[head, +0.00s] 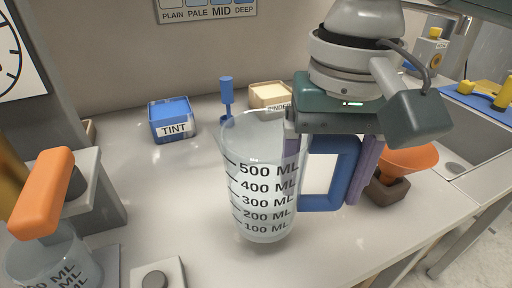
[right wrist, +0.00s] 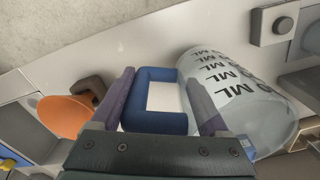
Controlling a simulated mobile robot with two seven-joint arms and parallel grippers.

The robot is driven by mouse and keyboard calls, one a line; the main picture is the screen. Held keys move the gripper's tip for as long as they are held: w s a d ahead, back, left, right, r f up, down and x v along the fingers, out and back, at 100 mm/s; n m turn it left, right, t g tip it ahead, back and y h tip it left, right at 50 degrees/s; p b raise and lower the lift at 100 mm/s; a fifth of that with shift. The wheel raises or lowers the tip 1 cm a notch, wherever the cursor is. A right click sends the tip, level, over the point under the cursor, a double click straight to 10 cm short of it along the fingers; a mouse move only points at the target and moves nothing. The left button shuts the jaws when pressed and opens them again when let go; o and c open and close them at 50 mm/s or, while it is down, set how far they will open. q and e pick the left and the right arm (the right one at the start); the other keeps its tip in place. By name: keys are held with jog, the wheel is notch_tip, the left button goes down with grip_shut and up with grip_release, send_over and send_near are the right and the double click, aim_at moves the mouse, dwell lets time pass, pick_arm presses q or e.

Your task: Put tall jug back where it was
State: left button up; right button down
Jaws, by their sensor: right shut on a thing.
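The tall jug (head: 262,205) is clear, with black marks from 100 to 500 ML and a blue handle on its right side. It stands upright at the middle of the counter; whether its base touches the counter I cannot tell. My right gripper (head: 325,190) is shut on the blue handle from above, with one purple finger on each side. In the right wrist view the handle (right wrist: 157,74) sits between the fingers, and the jug (right wrist: 235,90) lies to its right. My left gripper is not in view.
A blue TINT box (head: 173,121), a cream box (head: 269,95) and a blue upright item (head: 226,92) stand behind the jug. A second jug (head: 55,262) with an orange part above it is at lower left. An orange funnel (head: 408,160) is at right, near the sink (head: 452,130).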

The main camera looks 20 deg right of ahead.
aim_at(333, 140)
notch_tip(333, 140, down, 5)
jog(key=shift+r+b, duration=0.1)
jog(key=shift+b, duration=0.55)
jog(key=shift+f, duration=0.3)
jog(key=shift+r, duration=0.1)
grip_release()
notch_tip(333, 140, up, 11)
jog(key=p, duration=0.3)
jog(key=shift+r+p, duration=0.3)
jog(key=shift+r, duration=0.2)
